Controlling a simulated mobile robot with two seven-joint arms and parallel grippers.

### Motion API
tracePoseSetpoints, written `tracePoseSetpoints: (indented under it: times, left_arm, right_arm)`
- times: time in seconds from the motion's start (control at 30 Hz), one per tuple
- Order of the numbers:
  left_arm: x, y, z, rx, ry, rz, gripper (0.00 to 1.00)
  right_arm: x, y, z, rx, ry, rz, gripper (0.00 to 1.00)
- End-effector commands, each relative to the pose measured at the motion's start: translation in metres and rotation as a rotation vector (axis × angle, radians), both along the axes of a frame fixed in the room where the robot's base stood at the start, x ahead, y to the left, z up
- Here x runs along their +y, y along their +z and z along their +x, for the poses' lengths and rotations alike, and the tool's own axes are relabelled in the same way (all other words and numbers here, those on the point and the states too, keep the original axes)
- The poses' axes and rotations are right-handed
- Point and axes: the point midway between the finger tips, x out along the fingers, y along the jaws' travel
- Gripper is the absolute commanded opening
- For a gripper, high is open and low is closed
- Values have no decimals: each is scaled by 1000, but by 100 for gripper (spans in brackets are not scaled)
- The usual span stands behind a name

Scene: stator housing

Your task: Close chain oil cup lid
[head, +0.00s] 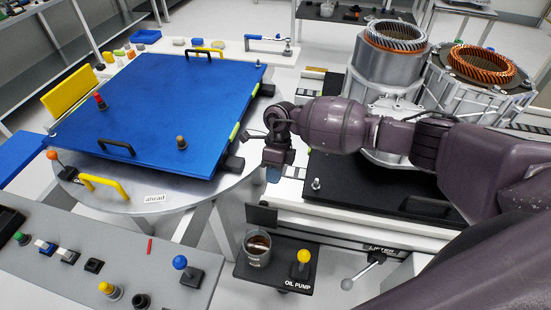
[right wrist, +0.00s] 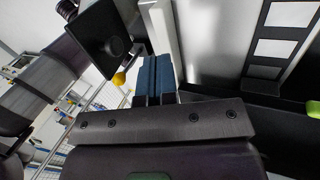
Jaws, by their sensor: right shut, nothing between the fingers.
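The oil cup (head: 257,252) is a grey round cup on the dark oil pump plate (head: 275,277) at the bottom middle of the head view. Its top looks open, with something brown and pale inside; I cannot make out the lid clearly. My right gripper (head: 273,174) hangs above and beyond the cup, apart from it, beside the round table. Its blue fingers (right wrist: 155,78) are shut with nothing between them in the right wrist view. The cup is not clearly seen in that view. My left gripper is not in view.
A yellow-knobbed lever (head: 304,257) stands right of the cup. A grey control panel (head: 95,255) with knobs is at left. The round table holds a blue plate (head: 165,110) with handles. Stator housings (head: 385,65) stand behind my right arm. A lifter lever (head: 360,272) is at right.

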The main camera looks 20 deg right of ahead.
Motion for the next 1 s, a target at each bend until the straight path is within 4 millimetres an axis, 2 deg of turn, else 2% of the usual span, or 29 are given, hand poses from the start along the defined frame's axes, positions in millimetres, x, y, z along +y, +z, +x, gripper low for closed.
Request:
tracePoseSetpoints:
  times: [0.1, 0.3, 0.43, 1.0]
  left_arm:
    - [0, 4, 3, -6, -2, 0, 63]
    - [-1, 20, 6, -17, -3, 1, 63]
    - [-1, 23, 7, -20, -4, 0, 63]
    - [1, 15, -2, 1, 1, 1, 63]
  right_arm:
    - [6, -19, -8, 3, -1, 1, 0]
    - [21, -15, -28, 1, 1, 2, 0]
    - [27, -15, -35, 1, -1, 0, 0]
    - [29, -16, -37, -3, -1, -2, 0]
